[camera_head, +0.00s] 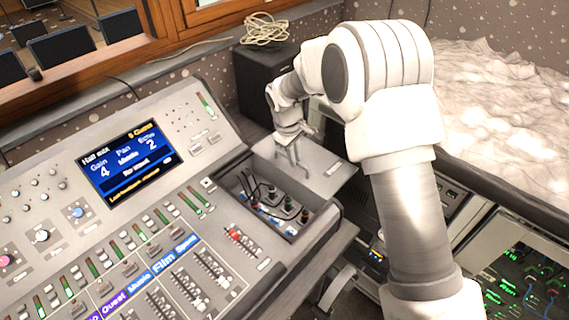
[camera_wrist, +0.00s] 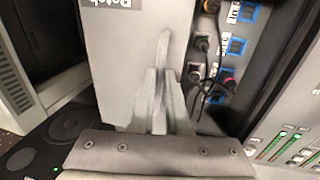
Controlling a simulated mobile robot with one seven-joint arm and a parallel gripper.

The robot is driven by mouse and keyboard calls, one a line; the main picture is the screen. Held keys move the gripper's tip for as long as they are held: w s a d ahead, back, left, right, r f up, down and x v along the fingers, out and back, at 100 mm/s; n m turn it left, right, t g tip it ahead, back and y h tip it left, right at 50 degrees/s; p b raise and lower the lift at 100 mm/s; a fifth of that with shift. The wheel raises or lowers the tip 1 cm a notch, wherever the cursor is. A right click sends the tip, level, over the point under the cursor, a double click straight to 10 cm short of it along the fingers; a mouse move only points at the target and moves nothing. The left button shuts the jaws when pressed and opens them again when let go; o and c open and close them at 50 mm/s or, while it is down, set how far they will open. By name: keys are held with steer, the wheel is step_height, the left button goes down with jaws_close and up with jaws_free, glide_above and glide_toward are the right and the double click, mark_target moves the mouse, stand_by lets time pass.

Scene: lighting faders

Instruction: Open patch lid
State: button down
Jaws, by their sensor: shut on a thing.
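The patch lid (camera_head: 328,172) is a flat grey panel at the back right of the mixing desk. It lies clear of most of the patch bay (camera_head: 325,222), whose sockets and black cables show. In the wrist view the lid (camera_wrist: 118,62) carries the label "Patch", seen upside down, with the open bay (camera_wrist: 222,100) to its right. My gripper (camera_head: 291,155) is at the lid's left part. In the wrist view my gripper (camera_wrist: 162,88) is shut on the lid's slim grey handle (camera_wrist: 163,58). The fingers hide part of the handle.
A dark box (camera_head: 262,80) with a coiled pale cable (camera_head: 264,30) on top stands behind the lid. The desk's screen (camera_head: 127,160) and several faders (camera_head: 205,275) lie to the left. A rack with green lights (camera_head: 525,275) stands at the lower right.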

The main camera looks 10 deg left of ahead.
steer(key=shift+w+d, duration=0.1)
steer(key=shift+w, duration=0.05)
steer(key=c, duration=0.9)
jaws_free()
steer(key=s+a+r, duration=0.1)
steer(key=s+r, duration=0.2)
steer(key=r, duration=1.4)
steer(key=shift+a, duration=0.3)
steer(key=shift+r, duration=0.1)
